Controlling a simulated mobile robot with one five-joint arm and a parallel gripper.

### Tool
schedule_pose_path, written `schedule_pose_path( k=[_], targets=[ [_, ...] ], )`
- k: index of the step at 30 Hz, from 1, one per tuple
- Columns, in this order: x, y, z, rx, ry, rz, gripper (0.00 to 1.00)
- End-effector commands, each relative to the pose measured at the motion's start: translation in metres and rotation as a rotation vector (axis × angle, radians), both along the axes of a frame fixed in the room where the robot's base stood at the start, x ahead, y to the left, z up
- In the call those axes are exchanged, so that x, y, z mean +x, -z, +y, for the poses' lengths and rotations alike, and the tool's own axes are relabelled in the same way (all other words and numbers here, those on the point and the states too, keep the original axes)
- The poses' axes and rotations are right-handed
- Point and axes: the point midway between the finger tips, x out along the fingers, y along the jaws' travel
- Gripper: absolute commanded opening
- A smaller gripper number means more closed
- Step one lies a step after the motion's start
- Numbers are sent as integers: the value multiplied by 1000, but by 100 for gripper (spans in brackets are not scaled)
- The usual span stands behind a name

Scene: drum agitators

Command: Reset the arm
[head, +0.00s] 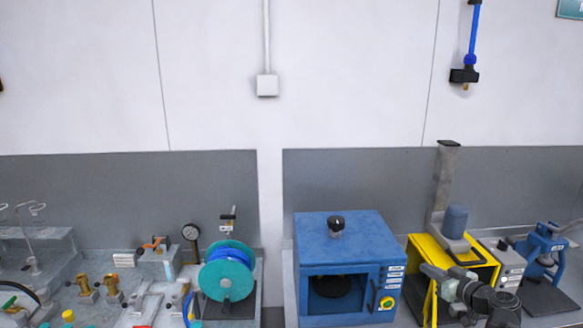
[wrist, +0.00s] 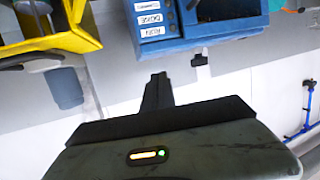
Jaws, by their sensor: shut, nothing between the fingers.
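My gripper (wrist: 158,80) shows in the wrist view as dark fingers closed together at the middle, with nothing between them. It points toward the wall and bench equipment, which appear upside down in that view. It touches nothing that I can see. In the head view, a grey and black jointed part, apparently my arm, stands at the lower right in front of the yellow stand (head: 478,262). The fingers cannot be made out there.
The blue oven (head: 348,260) with a black top knob (head: 337,223) is left of the yellow stand, which carries a blue motor (head: 456,221). A blue press (head: 542,250) stands right. A teal reel (head: 226,278), gauge (head: 191,232) and brass fittings (head: 111,286) fill the left bench.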

Motion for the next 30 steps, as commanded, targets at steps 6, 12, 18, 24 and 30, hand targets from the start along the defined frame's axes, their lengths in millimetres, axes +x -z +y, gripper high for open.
schedule_pose_path(
  k=[6, 12, 18, 24, 30],
  targets=[
    [40, 79, 151, -83, -258, 111, 0],
    [28, 167, 293, -150, -481, 356, 0],
    [-20, 250, 376, -232, -537, 700, 0],
    [-73, 294, 346, -293, -212, 1113, 0],
    [-99, 299, 303, -227, 152, 1294, 0]
  ],
)
